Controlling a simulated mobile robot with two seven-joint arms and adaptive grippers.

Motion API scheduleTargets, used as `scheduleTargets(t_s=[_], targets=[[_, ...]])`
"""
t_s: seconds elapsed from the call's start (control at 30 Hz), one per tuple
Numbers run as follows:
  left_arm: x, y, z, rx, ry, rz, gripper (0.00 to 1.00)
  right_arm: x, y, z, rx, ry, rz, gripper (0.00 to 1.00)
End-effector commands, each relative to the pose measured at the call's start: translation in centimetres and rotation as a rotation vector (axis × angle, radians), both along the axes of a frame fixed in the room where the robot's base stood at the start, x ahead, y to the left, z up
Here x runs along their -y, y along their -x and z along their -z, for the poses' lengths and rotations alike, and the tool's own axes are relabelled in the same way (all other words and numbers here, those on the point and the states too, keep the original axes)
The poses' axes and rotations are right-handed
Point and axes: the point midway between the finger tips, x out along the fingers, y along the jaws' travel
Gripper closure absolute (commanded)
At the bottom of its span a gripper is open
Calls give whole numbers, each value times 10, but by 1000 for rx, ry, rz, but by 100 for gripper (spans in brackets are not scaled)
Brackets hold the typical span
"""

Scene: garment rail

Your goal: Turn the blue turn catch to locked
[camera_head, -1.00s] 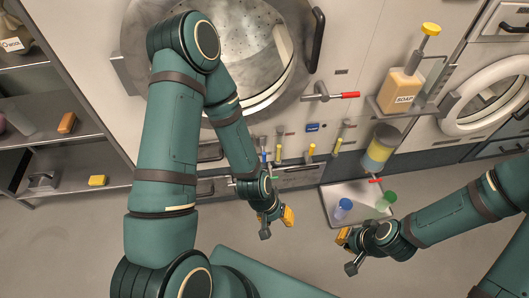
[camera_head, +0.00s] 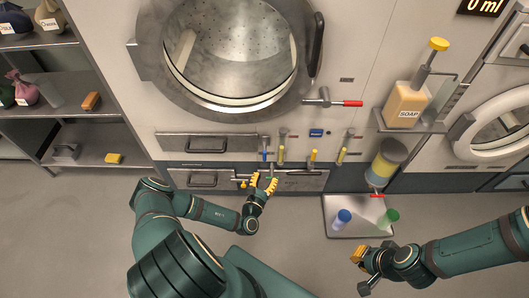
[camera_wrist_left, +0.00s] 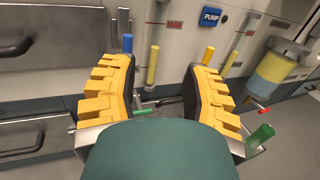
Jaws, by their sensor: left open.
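My left gripper (camera_head: 263,181) is open with yellow fingers, just below the blue handle and close to the panel. Between its fingers in the left wrist view is a small green handle (camera_wrist_left: 143,112); I cannot tell whether they touch it. My right gripper (camera_head: 359,270) is away at the lower right; its jaw opening is unclear.
A red-tipped lever (camera_head: 350,103) and a soap bottle (camera_head: 405,105) are higher right. A tray (camera_head: 335,205) with a blue cup (camera_head: 342,218) and a green cup (camera_head: 388,220) lies on the floor at right.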

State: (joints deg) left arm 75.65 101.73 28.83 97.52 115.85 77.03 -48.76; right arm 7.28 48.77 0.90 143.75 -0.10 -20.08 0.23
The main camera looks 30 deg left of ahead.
Motion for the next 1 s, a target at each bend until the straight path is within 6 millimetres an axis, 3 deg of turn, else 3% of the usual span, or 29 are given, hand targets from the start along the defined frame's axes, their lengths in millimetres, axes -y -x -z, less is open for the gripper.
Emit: scheduleTargets(t_s=[0.1, 0.27, 0.7, 1.0], targets=[[-26, 10, 13, -23, 2, -128, 53, 0, 0, 0, 0, 0, 0, 100], [-36, 0, 15, -27, 0, -154, 53, 0, 0, 4, 1, 0, 0, 100], [-63, -77, 16, -25, -1, -148, 53, 1, -5, 27, 11, 3, 3, 100], [-76, -112, 15, -25, 1, -148, 53, 1, -7, 37, 17, 3, 5, 100]])
